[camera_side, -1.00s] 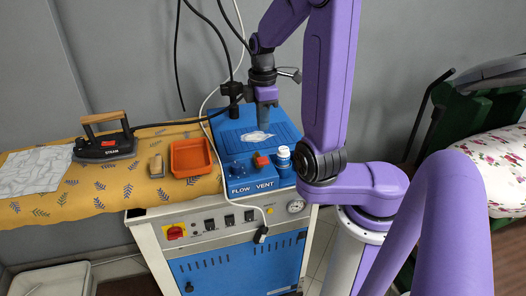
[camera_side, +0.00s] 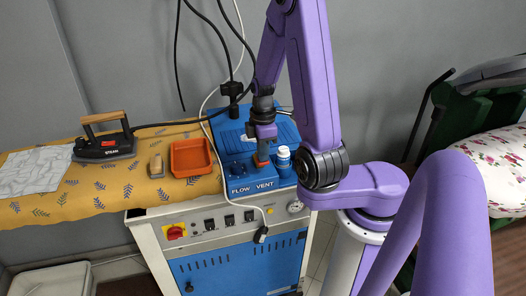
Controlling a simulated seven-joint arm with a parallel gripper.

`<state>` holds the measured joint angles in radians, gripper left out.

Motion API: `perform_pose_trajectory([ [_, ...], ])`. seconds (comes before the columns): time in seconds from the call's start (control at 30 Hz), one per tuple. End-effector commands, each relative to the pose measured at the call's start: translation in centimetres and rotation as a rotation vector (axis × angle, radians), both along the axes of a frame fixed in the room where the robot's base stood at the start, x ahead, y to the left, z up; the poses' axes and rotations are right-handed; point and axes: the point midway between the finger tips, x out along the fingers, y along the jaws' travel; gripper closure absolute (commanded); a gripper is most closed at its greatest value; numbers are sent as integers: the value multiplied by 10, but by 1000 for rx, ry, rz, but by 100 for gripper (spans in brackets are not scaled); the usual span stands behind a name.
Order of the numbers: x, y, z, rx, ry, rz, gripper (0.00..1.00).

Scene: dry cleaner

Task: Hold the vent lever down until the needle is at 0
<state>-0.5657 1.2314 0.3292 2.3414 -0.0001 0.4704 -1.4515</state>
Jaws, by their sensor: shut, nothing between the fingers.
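My gripper (camera_side: 262,155) is shut, points down and is right at the lever's top. It covers part of the lever, and I cannot tell whether it presses it. The round gauge (camera_side: 295,207) is on the unit's pale front panel, at its right end.
An orange tray (camera_side: 191,157), a brush (camera_side: 156,166) and a steam iron (camera_side: 104,145) are on the yellow cloth. A white cable hangs down the unit's front.

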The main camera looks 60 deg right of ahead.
Motion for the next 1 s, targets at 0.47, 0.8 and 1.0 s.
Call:
perform_pose_trajectory([
  [0.47,-6,6,-11,3,4,0,100],
  [0.8,-9,10,-24,1,1,-1,100],
  [1.0,-9,10,-24,0,0,0,100],
])
